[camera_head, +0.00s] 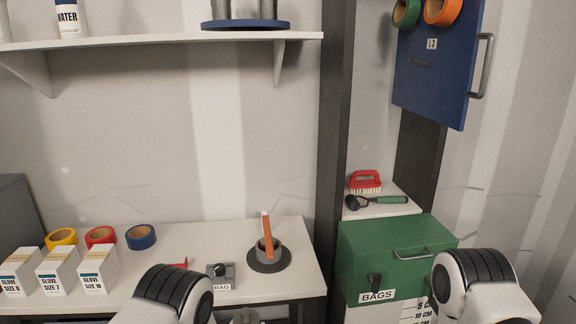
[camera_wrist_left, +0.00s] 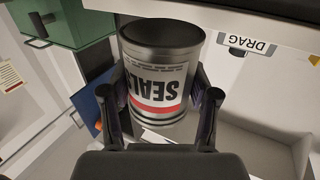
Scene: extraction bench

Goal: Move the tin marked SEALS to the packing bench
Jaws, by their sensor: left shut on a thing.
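The tin marked SEALS (camera_wrist_left: 156,75) is a silver-grey can with a dark top and a red band, its label upside down in the left wrist view. My left gripper (camera_wrist_left: 158,98) is shut on it, one finger on each side. In the head view only the arm links show; my left gripper is out of sight or hidden low in the picture. My right gripper is not in view.
The white bench (camera_head: 190,240) holds glove boxes (camera_head: 58,270), tape rolls (camera_head: 100,237), a small knob box (camera_head: 221,275) and a grey cup (camera_head: 269,250) with an orange stick. A green BAGS box (camera_head: 385,262) stands right of a dark post (camera_head: 340,120). A blue door (camera_head: 435,75) hangs above.

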